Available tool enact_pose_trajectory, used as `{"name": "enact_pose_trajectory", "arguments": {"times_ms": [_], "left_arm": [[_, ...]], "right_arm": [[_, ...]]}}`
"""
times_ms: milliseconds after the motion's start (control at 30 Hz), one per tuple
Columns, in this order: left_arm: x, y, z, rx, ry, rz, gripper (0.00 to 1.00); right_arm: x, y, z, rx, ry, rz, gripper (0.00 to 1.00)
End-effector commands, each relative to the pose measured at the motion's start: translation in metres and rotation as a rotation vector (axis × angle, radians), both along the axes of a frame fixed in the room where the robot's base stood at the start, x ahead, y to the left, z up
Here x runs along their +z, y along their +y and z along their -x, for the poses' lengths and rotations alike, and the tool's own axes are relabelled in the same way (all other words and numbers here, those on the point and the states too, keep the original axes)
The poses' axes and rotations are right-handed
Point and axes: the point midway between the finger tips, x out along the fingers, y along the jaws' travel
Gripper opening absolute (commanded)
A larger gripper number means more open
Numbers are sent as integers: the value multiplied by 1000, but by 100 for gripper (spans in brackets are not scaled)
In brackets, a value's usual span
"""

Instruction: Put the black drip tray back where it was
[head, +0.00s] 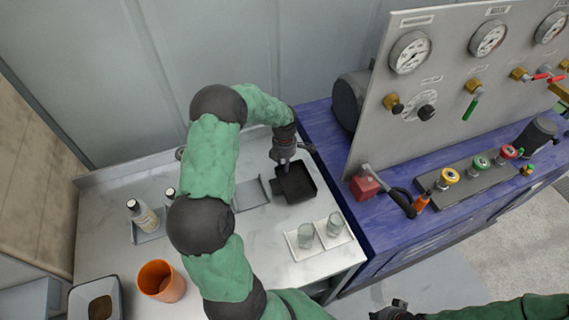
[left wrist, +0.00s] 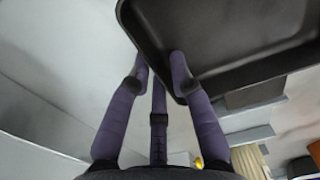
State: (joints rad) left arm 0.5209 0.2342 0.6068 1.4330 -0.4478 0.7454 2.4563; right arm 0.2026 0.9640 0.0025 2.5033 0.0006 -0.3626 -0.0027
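The black drip tray (head: 305,190) is a shallow square tray at the back right of the pale table, near the blue bench. I cannot tell whether it touches the table. My left gripper (head: 284,162) points down at its back left edge. In the left wrist view, the fingers (left wrist: 158,75) close around the tray's wall (left wrist: 150,55), one fingertip inside the tray and the others outside. A flat grey piece (head: 250,194) lies just left of the tray. My right gripper (head: 396,311) is at the bottom edge, mostly cut off, and its fingers cannot be made out.
A white tray (head: 318,247) with two glasses stands in front of the drip tray. An orange cup (head: 161,281), bottles (head: 142,216) and a dark-rimmed container (head: 96,298) are on the left. The blue bench (head: 385,226) with a gauge panel (head: 450,85) borders the right.

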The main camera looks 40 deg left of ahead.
Motion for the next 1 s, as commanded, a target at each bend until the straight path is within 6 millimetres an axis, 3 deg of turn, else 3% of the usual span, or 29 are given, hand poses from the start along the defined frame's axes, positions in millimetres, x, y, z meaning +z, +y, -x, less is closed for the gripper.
{"name": "enact_pose_trajectory", "arguments": {"times_ms": [433,1000], "left_arm": [[6,0,0,0,0,0,31],[107,1,-1,0,-3,-1,31]], "right_arm": [[6,0,0,0,0,0,0],[20,0,0,0,0,0,0]]}}
